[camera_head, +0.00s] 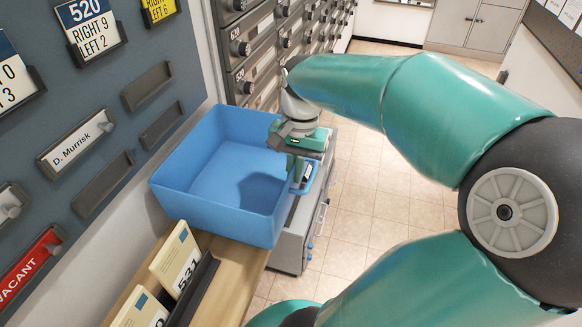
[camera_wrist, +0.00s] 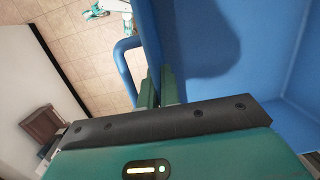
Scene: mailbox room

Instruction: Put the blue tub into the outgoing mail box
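The blue tub (camera_head: 222,216) is open-topped and looks empty, with a loop handle (camera_head: 308,179) on its right side. My gripper (camera_head: 297,168) is at the tub's right wall, by the handle. In the wrist view, my gripper's fingers (camera_wrist: 160,88) are close together with the tub's wall (camera_wrist: 152,40) between them; the handle (camera_wrist: 124,66) is just left of them. Whether the tub rests or is slightly raised is unclear. I cannot pick out a labelled outgoing mail box.
The wooden counter (camera_head: 232,272) holds cards in a dark holder (camera_head: 192,292). A grey metal unit (camera_head: 296,240) stands right of the tub. Grey mailboxes (camera_head: 253,65) line the wall behind. The tiled floor (camera_head: 375,215) to the right is clear.

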